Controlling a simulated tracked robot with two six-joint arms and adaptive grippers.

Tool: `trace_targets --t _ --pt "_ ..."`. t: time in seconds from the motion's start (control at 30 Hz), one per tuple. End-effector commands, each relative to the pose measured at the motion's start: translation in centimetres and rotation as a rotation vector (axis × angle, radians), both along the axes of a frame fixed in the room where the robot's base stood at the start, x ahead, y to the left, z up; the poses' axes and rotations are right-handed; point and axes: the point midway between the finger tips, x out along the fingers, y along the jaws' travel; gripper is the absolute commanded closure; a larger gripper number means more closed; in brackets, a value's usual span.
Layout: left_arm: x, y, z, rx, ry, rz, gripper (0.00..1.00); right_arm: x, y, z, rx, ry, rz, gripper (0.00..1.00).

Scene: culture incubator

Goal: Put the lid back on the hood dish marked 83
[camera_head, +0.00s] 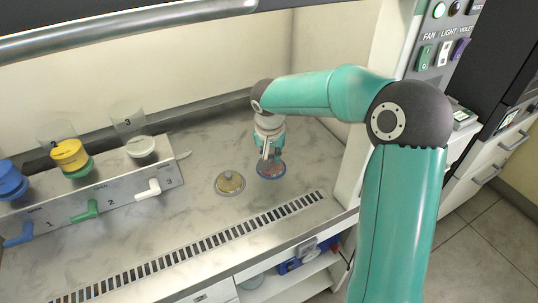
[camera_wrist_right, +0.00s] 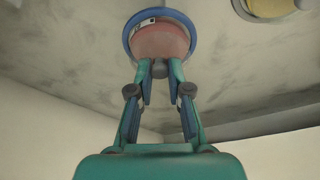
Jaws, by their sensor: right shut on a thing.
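A round dish with red contents and a blue rim (camera_head: 271,172) stands on the hood's worktop; it also shows in the wrist view (camera_wrist_right: 158,40) with a small white label too small to read. My right gripper (camera_head: 267,153) is above this dish, pointing down. In the wrist view its fingers (camera_wrist_right: 160,70) are shut on a small grey knob, which appears to be the lid's. The lid is clear and hard to make out; I cannot tell whether it touches the dish. A second dish with yellowish contents (camera_head: 229,183) stands just left. My left gripper is not in view.
A grey manifold (camera_head: 115,187) with blue, green and white valves and several funnels or cups stands at left. A slotted grille (camera_head: 190,247) runs along the front edge. The hood's right side wall is close to my right arm. The worktop between manifold and dishes is clear.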

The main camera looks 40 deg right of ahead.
Motion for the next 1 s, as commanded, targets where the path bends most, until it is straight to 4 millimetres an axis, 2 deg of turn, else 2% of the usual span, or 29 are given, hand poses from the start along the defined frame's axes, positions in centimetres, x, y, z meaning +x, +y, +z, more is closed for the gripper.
trace_targets --t 1.0 --pt "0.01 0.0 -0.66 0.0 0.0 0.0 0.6 0.0 0.01 -0.32 0.0 0.0 0.0 0.96"
